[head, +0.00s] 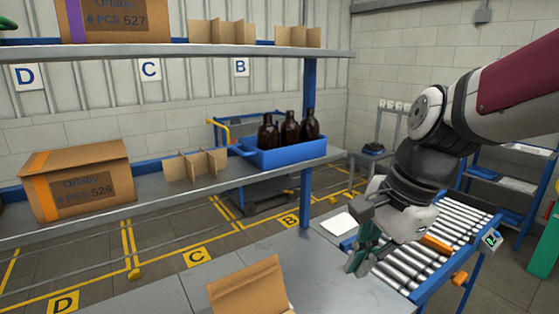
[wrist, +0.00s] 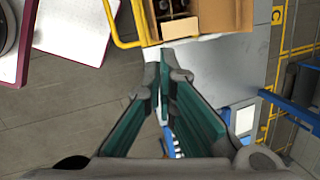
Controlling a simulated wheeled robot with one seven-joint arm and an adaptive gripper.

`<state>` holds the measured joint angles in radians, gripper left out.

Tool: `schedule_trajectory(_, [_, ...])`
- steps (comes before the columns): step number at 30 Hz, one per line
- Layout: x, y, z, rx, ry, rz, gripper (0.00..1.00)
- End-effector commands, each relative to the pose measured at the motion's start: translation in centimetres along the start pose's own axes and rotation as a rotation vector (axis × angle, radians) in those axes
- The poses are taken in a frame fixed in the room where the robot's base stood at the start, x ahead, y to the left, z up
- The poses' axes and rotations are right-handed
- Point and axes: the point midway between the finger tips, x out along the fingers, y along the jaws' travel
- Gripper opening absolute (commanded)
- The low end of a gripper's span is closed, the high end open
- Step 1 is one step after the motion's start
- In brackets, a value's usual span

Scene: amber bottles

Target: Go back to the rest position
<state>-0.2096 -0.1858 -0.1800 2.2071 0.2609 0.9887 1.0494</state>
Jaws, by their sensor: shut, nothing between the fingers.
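My gripper (head: 357,264) hangs at the right of the head view, above the grey worktop and beside the roller conveyor (head: 400,276). Its green-padded fingers are shut and empty. In the wrist view my gripper (wrist: 162,68) shows its fingers together, with nothing held. Amber bottles (head: 289,130) stand upright in a blue tray (head: 290,155) on the middle shelf, apart from my gripper. An open cardboard box (wrist: 208,22) with dark bottles in it shows at the top of the wrist view. Only a flap of a cardboard box (head: 248,287) shows at the bottom of the head view.
A closed box (head: 80,180) and cardboard dividers (head: 196,164) stand on the middle shelf (head: 120,207). The upper shelf (head: 150,53) holds another box and dividers. A blue shelving unit (head: 495,173) is at the right. A yellow rail (wrist: 118,28) runs beside the box in the wrist view.

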Motion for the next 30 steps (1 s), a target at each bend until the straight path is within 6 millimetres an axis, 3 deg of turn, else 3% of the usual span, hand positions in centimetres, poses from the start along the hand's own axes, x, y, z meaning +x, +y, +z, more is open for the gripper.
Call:
schedule_trajectory(6, [-3.4, 4.9, -0.2, -0.530, 0.169, -0.072, 0.00])
schedule_trajectory(15, [-5.1, 9.8, -0.6, -1.084, 0.413, -0.014, 0.00])
schedule_trajectory(20, [-5.2, 10.6, -0.7, -1.185, 0.459, 0.016, 0.00])
schedule_trajectory(30, [-5.3, 10.6, -0.7, -1.194, 0.461, 0.018, 0.00])
